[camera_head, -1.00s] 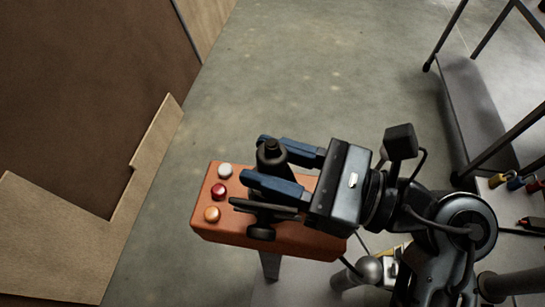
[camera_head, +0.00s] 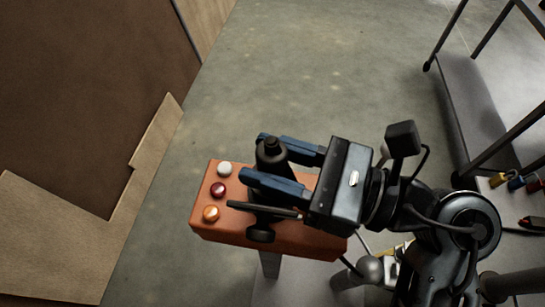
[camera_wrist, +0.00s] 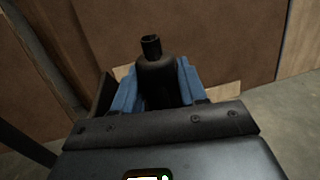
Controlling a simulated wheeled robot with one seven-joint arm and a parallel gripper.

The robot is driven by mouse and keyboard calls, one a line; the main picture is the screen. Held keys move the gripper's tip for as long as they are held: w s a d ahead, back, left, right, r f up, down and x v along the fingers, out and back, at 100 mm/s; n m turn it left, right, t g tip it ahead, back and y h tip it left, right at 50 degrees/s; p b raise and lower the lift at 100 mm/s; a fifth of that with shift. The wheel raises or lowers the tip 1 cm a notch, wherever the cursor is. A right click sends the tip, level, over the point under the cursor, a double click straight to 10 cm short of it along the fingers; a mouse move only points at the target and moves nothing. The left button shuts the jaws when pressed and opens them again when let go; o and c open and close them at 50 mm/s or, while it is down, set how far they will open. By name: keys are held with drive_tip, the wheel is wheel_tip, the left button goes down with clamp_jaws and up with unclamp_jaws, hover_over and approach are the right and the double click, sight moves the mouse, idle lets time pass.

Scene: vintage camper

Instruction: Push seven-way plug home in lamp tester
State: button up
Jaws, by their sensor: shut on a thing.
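The lamp tester (camera_head: 315,238) is an orange-red box. Its left end carries a white lamp (camera_head: 224,169), a dark red lamp (camera_head: 218,190) and an orange lamp (camera_head: 211,213) that looks brightly lit. My gripper (camera_head: 258,157) is over the tester, its blue fingers shut on the black seven-way plug (camera_head: 271,152). The plug also shows between the fingers in the wrist view (camera_wrist: 157,82). The plug's lower end and the socket are hidden by the fingers, so I cannot tell how deep it sits.
A black flat piece (camera_head: 262,210) and a round black part (camera_head: 260,234) are at the tester's near side. Brown panels (camera_head: 75,110) stand at the left. A metal rack (camera_head: 475,105) is at the right. The concrete floor beyond the tester is clear.

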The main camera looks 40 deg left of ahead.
drive_tip(key=shift+r+p, duration=0.65)
drive_tip(key=shift+r, duration=0.85)
drive_tip(key=shift+b, duration=0.8)
idle(1.1)
drive_tip(key=shift+f+b, duration=2.05)
drive_tip(key=shift+f, duration=0.05)
drive_tip(key=o, duration=1.2)
drive_tip(key=shift+s, duration=0.1)
